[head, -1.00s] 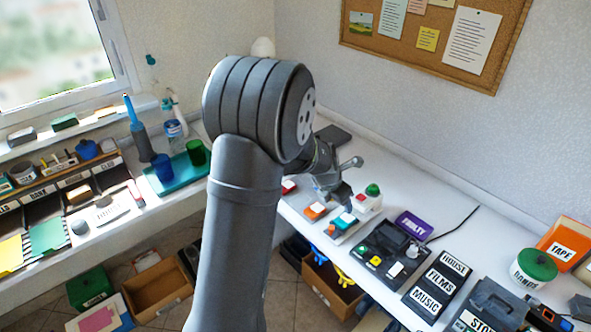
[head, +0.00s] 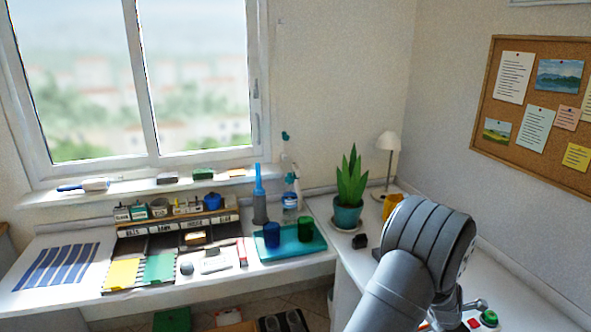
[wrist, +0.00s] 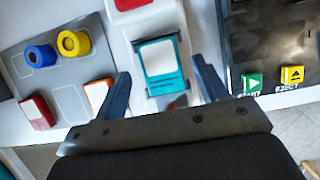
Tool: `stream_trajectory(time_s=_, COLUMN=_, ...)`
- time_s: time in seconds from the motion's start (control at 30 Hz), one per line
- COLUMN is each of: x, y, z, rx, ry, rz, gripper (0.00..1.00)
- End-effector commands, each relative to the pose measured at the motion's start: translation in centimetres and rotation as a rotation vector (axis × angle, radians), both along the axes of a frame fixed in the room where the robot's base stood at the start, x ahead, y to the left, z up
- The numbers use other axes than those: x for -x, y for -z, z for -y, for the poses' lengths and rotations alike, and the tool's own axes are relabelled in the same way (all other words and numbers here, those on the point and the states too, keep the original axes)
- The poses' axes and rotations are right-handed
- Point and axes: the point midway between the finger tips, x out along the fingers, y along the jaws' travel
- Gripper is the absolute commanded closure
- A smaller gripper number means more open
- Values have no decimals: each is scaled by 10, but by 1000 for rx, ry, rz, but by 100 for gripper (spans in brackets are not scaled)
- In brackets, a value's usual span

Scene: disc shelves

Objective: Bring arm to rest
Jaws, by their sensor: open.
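My gripper (wrist: 161,66) is open in the wrist view, with one finger at each side of a teal block (wrist: 158,57) with a pale label. Gaps show between the fingers and the block, and nothing is held. In the head view my grey arm fills the lower right and hides most of the gripper and the bench below it.
In the wrist view a grey board with a blue ring (wrist: 40,55), a yellow ring (wrist: 73,43), a red block (wrist: 38,112) and an orange block (wrist: 98,93) lies left. A dark device with a green button (wrist: 251,83) lies right. A potted plant (head: 349,190) stands behind my arm.

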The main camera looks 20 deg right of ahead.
Motion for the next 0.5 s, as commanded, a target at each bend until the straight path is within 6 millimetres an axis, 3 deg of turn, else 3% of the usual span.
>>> stream_trajectory(time_s=0.5, x=0, y=-9, z=-1, rx=-3, ry=-1, rz=-2, gripper=34)
